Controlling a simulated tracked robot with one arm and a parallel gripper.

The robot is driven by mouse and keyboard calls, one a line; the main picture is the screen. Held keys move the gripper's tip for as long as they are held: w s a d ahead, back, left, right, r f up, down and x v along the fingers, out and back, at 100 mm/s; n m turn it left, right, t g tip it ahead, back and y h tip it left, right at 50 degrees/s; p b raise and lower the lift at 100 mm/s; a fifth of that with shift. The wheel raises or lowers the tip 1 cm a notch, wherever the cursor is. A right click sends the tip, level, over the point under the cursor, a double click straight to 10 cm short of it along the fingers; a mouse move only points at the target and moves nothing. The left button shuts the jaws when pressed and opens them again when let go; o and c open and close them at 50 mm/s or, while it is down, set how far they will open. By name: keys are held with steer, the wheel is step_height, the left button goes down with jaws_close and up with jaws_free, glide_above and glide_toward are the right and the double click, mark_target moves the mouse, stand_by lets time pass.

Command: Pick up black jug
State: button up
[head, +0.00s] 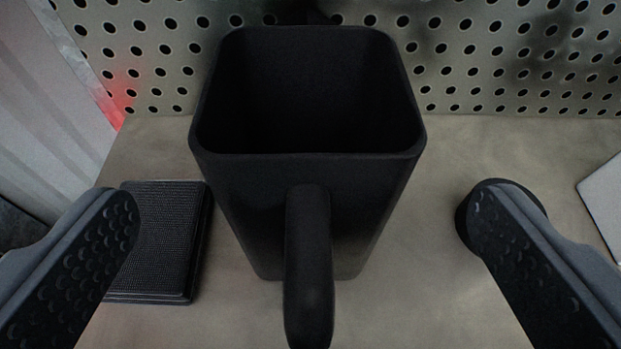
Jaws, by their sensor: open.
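The black jug (250,205) stands upright on a tan surface in the middle of the head view. It has a square open top with rounded corners, and its inside looks dark. Its handle (309,265) points toward me and runs down to the bottom edge of the picture. My gripper (305,225) is open, with one finger at the left and one at the right. The jug's handle lies between the fingers, with clear gaps on both sides. Neither finger touches the jug.
A flat black textured block (165,240) lies left of the jug, partly behind my left finger. A dark round object (466,222) sits behind my right finger. A perforated metal panel (520,60) stands behind the jug. A pale flat item (605,200) is at the right edge.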

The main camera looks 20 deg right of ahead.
mark_target(312, 175)
steer(key=x, duration=0.4)
steer(key=shift+w+d+r, duration=0.15)
steer(key=shift+w+d, duration=0.05)
steer(key=shift+w, duration=0.25)
steer(key=c, duration=1.7)
